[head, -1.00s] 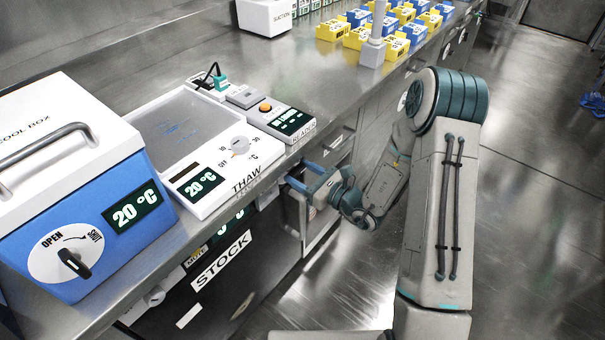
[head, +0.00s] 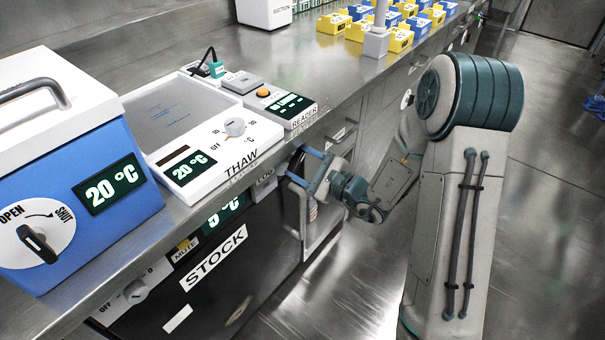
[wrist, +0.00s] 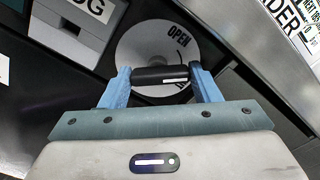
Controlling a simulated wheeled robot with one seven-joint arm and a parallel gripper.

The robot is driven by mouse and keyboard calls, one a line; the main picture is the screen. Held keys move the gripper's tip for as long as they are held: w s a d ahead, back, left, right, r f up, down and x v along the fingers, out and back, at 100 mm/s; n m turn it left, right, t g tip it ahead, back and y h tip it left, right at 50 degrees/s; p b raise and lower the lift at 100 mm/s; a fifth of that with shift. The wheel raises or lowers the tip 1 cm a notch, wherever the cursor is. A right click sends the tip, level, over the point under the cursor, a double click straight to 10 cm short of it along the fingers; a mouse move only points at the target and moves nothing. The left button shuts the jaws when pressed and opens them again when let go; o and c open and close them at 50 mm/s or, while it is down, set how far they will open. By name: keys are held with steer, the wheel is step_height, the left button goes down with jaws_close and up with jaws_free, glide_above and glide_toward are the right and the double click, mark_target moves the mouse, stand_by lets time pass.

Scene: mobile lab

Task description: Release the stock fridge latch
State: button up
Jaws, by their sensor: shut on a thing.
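The stock fridge (head: 265,255) has a black front under the counter, with a white STOCK label and a lit 5 °C display. My gripper (head: 308,166) is at the upper right of this front, below the reader. In the wrist view, its blue fingers (wrist: 160,84) are on both ends of a black latch knob (wrist: 160,75), shut on it. The knob lies crosswise on a round white dial (wrist: 140,47) marked OPEN at the top. A second mark at the lower right of the dial is partly hidden. In the head view my gripper hides the dial.
The thaw plate (head: 190,110), reader (head: 290,104) and blue cool box (head: 90,150) with its own OPEN dial stand on the counter above. A MUTE label and an OFF knob (head: 136,291) are left on the fridge front. The floor (head: 350,285) to the right is clear.

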steer(key=n+b, duration=0.2)
steer(key=b, duration=0.2)
steer(key=f+n+b, duration=0.1)
steer(key=n+b, duration=0.2)
steer(key=b, duration=0.1)
steer(key=shift+s+n+b, duration=0.1)
steer(key=shift+n+b, duration=0.2)
steer(key=shift+b, duration=0.1)
steer(key=n+b, duration=0.3)
steer(key=b, duration=0.2)
steer(key=shift+r+b, duration=0.15)
steer(key=shift+b, duration=0.25)
steer(key=shift+r+n+b, duration=0.15)
steer(key=shift+n+b, duration=0.45)
steer(key=shift+b, duration=0.2)
steer(key=shift+r, duration=0.1)
steer(key=o, duration=1)
steer(key=shift+a, duration=0.1)
steer(key=shift+p+v, duration=1.55)
steer(key=shift+v, duration=5.45)
